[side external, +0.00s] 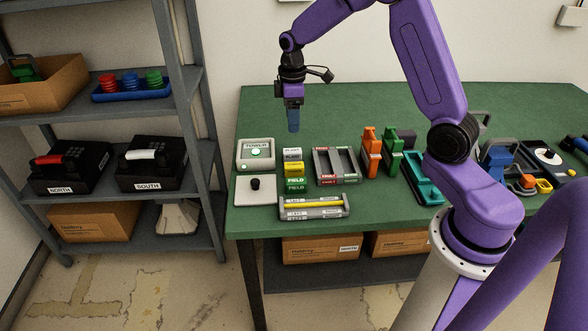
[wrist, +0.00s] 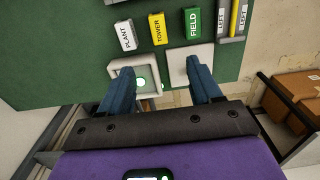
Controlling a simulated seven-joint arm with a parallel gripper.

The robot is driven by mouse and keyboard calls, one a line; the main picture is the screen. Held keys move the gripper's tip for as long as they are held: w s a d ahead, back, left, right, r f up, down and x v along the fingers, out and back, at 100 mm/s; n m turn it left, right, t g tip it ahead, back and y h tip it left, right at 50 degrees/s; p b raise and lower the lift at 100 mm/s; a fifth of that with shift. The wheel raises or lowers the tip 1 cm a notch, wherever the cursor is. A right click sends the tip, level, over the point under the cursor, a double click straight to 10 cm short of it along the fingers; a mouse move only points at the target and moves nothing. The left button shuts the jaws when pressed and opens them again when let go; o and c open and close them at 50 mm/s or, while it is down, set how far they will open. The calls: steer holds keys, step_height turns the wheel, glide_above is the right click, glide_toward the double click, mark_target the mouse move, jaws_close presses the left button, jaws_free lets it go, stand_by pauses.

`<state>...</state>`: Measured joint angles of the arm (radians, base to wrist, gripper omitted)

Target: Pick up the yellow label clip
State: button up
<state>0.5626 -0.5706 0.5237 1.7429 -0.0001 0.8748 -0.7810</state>
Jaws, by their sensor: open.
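The yellow label clip (side external: 294,168) lies on the green table between a white PLANT clip (side external: 292,154) and a green FIELD clip (side external: 296,184). In the wrist view the yellow clip (wrist: 158,29) reads TOWER and stands in the same row, ahead of my fingertips. My gripper (side external: 293,128) points down and hangs well above the table, near the back of the clip row. In the wrist view my gripper (wrist: 160,75) shows two blue fingers spread apart with nothing between them. It does not touch the clip.
Left of the clips are a white TOWER box (side external: 243,162) with a green light and a white plate (side external: 240,192) with a black knob. A grey tray (side external: 318,213) with a yellow bar lies in front. A grey rack (side external: 336,168) stands right. Open green table lies behind.

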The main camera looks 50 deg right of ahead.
mark_target(294, 164)
steer(key=f, duration=1.7)
steer(key=shift+d+f, duration=0.25)
steer(key=shift+f, duration=0.05)
steer(key=c, duration=1)
steer(key=shift+c, duration=0.2)
